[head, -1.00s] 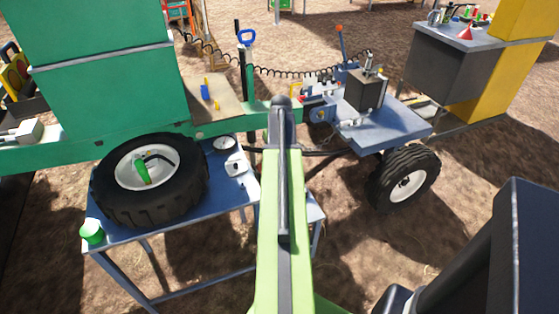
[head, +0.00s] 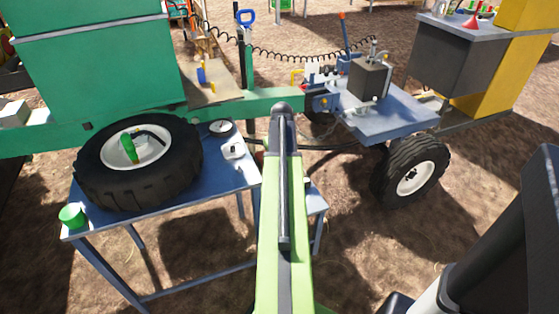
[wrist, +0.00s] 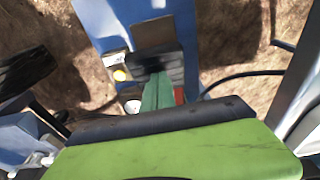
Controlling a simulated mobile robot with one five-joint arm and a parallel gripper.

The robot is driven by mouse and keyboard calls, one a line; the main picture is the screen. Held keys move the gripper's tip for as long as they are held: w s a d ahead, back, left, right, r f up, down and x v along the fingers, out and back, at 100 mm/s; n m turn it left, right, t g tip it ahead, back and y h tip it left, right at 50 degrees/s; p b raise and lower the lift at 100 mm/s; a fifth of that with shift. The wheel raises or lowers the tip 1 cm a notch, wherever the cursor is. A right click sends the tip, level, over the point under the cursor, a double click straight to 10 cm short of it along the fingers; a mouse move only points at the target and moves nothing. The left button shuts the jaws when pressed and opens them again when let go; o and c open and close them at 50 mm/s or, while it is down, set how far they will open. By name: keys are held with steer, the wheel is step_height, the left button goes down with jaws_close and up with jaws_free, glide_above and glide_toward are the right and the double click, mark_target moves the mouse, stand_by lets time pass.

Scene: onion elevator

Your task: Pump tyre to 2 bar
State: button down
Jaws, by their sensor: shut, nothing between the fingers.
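A black tyre with a white rim (head: 165,178) lies on the blue table (head: 205,205) at the left of the head view. A green-handled fitting (head: 129,149) with a dark hose lies in its hub. A round dial (head: 221,127) and a small white block (head: 233,150) sit on the table beside the tyre. In the head view my arm hides the gripper.
A blue trailer (head: 390,117) with a dark box (head: 369,80) and a wheel (head: 412,176) stands right of my arm. A green machine (head: 95,75) is behind the tyre.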

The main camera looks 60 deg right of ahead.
steer(key=f+b, duration=0.3)
steer(key=s+a+f+t+h+b, duration=0.1)
steer(key=f+b, duration=0.2)
steer(key=b, duration=0.1)
steer(key=s+a+f+t+b, duration=0.1)
steer(key=f+b, duration=0.2)
steer(key=shift+s+f, duration=0.15)
steer(key=shift+s, duration=0.1)
steer(key=shift+s+a+b, duration=0.1)
steer(key=shift+s+b, duration=0.1)
steer(key=shift+b, duration=0.15)
